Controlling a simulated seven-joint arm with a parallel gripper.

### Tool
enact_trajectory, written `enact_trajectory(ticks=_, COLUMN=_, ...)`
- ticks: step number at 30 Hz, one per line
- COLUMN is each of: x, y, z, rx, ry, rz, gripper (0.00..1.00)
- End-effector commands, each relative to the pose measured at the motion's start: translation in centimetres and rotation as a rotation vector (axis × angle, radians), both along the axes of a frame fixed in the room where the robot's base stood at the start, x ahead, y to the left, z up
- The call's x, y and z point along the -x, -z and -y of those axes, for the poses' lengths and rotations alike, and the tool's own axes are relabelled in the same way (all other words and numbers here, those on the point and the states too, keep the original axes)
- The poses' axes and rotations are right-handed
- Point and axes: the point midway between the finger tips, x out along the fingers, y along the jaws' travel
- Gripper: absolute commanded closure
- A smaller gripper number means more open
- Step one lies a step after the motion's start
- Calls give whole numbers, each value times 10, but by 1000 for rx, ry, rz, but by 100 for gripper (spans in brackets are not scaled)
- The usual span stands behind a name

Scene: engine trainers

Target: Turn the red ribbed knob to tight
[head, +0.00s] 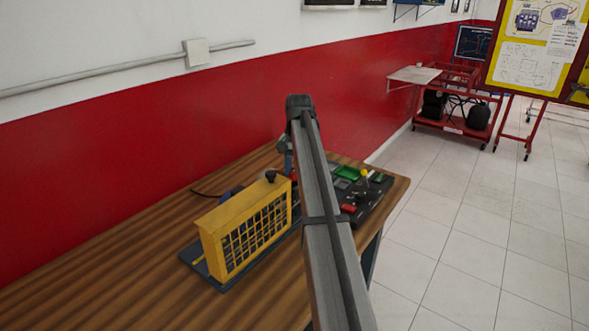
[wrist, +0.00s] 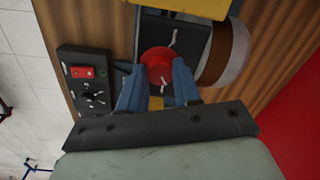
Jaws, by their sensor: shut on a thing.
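The red ribbed knob (wrist: 157,62) shows in the wrist view between the two blue fingers of my gripper (wrist: 158,76). The gripper is shut on the knob, one finger on each side. The knob sits on a dark plate with a light curved mark above it and a short light mark on or beside it. In the head view my arm covers most of the knob area, and the gripper end is largely hidden behind it.
A yellow grille box (head: 246,232) stands on the wooden table (head: 130,272). A dark control panel (head: 372,204) with a red switch (wrist: 82,72) lies beside the knob's unit. A red and white wall runs behind the table. Tiled floor is open at right.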

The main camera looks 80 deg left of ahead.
Motion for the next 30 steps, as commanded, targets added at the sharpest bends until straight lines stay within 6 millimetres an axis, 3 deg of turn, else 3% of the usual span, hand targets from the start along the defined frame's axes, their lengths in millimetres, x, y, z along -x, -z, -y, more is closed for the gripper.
enact_trajectory(ticks=15, x=0, y=0, z=1, rx=0, ry=296, rz=0, gripper=98)
enact_trajectory(ticks=30, x=0, y=0, z=0, rx=0, ry=337, rz=0, gripper=98)
